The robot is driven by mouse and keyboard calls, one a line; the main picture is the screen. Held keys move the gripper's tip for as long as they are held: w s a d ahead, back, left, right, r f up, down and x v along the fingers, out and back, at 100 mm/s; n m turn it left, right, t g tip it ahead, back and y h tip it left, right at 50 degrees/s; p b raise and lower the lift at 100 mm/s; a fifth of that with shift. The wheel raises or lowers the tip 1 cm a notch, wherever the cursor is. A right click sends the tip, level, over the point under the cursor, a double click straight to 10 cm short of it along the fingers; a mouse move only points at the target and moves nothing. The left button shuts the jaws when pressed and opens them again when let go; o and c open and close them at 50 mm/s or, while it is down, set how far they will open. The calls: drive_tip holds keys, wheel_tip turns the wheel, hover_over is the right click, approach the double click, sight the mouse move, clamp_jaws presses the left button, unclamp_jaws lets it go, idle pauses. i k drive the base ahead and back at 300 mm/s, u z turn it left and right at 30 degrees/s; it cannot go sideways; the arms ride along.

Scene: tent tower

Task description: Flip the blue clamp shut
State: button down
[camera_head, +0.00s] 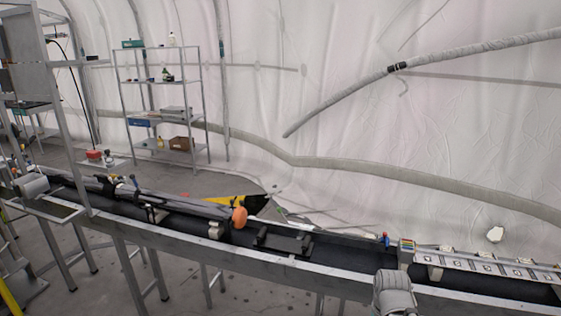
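A small blue part with a red tip (386,240) stands on the dark bench channel, right of the middle in the head view. It may be the blue clamp, but it is too small to tell whether it is open or shut. My gripper does not show clearly in this view, so its place relative to the blue part cannot be seen.
A long metal-framed bench (330,273) crosses the view. On it are an orange ball-like end (239,217), a dark block (284,241) and a light marked rail (490,262). A grey rounded form (393,293) rises at the front edge. A shelf rack (160,100) stands behind.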

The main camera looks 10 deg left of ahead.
sight(138, 191)
drive_tip(key=z, duration=0.05)
drive_tip(key=i, duration=0.75)
drive_tip(key=u, duration=2.1)
drive_tip(key=i, duration=0.2)
drive_tip(key=z, duration=0.15)
